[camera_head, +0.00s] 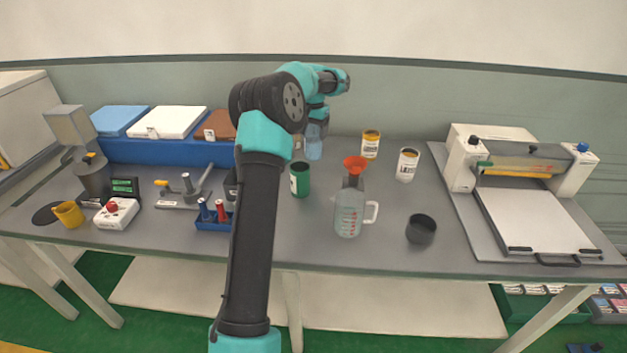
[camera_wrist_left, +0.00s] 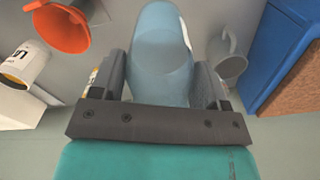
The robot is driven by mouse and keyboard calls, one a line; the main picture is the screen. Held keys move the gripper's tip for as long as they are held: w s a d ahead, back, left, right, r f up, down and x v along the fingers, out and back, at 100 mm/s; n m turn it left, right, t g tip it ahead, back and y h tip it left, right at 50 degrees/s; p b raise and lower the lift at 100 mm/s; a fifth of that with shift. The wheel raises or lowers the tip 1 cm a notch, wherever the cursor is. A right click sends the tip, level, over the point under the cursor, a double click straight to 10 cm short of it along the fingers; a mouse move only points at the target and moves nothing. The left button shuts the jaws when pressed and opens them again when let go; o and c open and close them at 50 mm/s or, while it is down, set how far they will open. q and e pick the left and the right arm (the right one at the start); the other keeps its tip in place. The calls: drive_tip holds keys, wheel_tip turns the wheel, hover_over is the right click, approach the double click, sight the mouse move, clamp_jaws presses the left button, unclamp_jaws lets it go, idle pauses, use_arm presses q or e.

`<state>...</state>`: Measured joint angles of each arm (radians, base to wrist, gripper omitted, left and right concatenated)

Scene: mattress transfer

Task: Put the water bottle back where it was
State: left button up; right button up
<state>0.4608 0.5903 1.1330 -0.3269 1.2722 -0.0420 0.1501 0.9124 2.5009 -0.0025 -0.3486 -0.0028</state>
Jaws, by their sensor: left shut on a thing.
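The water bottle (camera_head: 314,149) is pale translucent blue and stands out below my left gripper (camera_head: 317,128) at the back of the table, left of the middle. In the left wrist view the bottle (camera_wrist_left: 161,40) lies between the two dark fingers of my left gripper (camera_wrist_left: 163,84), which are shut on it. Whether its base touches the table cannot be told. My left arm crosses the head view and hides part of the table behind it. My right gripper is not in view.
A blue bin row (camera_head: 165,151) is at the back left. A press (camera_head: 535,215) fills the right end.

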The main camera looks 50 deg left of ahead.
sight(314, 155)
use_arm(q)
drive_tip(key=shift+f, duration=0.1)
drive_tip(key=shift+f, duration=2.4)
drive_tip(key=shift+f, duration=2.5)
drive_tip(key=shift+f, duration=0.15)
drive_tip(key=o, duration=1.1)
